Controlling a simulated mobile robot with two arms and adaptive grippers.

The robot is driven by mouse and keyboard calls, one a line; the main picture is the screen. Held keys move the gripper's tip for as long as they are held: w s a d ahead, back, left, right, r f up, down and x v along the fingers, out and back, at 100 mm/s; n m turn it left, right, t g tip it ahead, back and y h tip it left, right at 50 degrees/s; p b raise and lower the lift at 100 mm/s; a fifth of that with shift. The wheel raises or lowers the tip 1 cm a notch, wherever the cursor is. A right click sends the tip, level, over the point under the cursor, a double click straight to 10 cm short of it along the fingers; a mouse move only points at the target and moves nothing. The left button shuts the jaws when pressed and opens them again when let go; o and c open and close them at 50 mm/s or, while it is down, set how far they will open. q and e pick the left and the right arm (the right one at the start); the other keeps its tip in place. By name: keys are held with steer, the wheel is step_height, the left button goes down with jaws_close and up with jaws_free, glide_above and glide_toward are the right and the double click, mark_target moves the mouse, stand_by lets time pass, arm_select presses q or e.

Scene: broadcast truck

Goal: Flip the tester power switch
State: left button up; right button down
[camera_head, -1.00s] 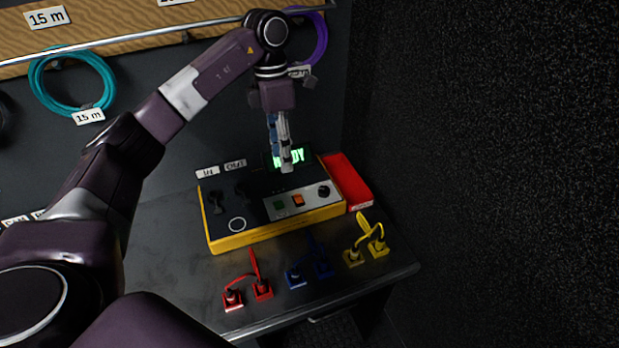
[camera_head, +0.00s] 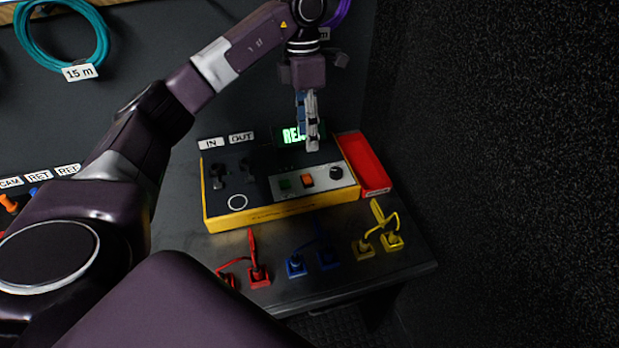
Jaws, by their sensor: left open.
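The cable tester (camera_head: 222,216) is a black-topped box with a yellow base, sitting on the dark bench. Its lit green display (camera_head: 292,135) shows "REA", and the rest is hidden behind my fingers. A grey panel (camera_head: 283,196) on its top carries an orange rocker switch (camera_head: 307,179), a green button (camera_head: 285,183) and a black knob (camera_head: 336,173). I cannot read any label naming the power switch. My left gripper (camera_head: 312,146) points down above the tester, behind the orange switch in the picture. It is open and holds nothing. My right gripper is not in view.
A red box (camera_head: 362,165) lies right of the tester. Red (camera_head: 258,274), blue (camera_head: 297,264) and yellow (camera_head: 391,240) plugged leads stand along the bench front. A dark wall (camera_head: 500,170) rises at the right. A teal cable coil (camera_head: 103,42) hangs at the upper left.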

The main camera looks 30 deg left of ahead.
mark_target(310, 178)
arm_select(q)
steer(key=f, duration=0.7)
steer(key=s+d+f+b, duration=0.1)
steer(key=f, duration=0.3)
steer(key=shift+f, duration=0.1)
steer(key=shift+w, duration=0.1)
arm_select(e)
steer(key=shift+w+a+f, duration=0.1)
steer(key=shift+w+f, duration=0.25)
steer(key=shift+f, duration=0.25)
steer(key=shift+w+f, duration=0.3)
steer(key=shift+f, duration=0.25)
